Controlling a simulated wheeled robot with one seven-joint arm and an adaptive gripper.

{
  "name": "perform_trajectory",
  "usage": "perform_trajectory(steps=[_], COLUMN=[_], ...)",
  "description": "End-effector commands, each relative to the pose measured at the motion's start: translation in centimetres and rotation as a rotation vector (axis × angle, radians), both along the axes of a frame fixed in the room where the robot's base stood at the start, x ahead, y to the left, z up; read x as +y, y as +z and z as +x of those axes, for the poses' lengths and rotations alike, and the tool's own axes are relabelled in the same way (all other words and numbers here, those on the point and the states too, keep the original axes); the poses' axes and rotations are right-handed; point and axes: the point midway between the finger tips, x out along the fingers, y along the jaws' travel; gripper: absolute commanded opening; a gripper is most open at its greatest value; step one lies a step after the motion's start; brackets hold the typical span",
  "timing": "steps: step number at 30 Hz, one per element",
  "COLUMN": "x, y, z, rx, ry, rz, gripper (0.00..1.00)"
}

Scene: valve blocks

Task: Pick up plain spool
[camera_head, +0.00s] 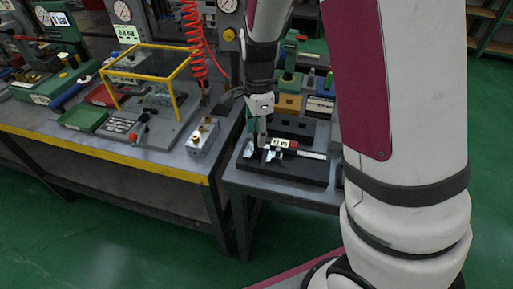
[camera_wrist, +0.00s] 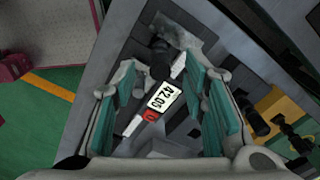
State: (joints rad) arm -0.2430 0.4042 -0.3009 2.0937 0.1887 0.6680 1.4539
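My gripper (camera_head: 262,128) points down over a black tray (camera_head: 290,173) near the front of the right-hand table. In the wrist view my gripper (camera_wrist: 162,78) is open, its two teal-padded fingers apart. A digital caliper (camera_head: 310,154) lies on the tray; its display and red button show between the fingers in the wrist view (camera_wrist: 158,100). A small dark rounded piece (camera_wrist: 160,56) shows near the fingertips, next to the caliper's jaws. I cannot tell for certain whether it is the plain spool. My fingers partly hide this area in the head view.
Black blocks (camera_head: 295,127) and an orange block (camera_head: 289,104) stand behind the tray. On the left bench are a grey valve block (camera_head: 202,140), a yellow frame (camera_head: 150,76), and a green tray (camera_head: 83,118). A red coiled hose (camera_head: 193,45) hangs behind.

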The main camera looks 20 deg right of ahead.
Motion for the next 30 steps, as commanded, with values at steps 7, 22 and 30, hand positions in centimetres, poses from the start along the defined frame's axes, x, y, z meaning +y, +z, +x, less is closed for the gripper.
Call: perform_trajectory(steps=[7, 22, 30], x=[0.3, 0.4, 0.4], y=[-3.3, -3.6, -3.5], z=[0.1, 0.1, 0.1], rx=[0.001, 0.000, -0.001], ry=[0.000, 0.001, 0.001], rz=[0.000, 0.001, 0.001], gripper=[0.40, 0.00, 0.00])
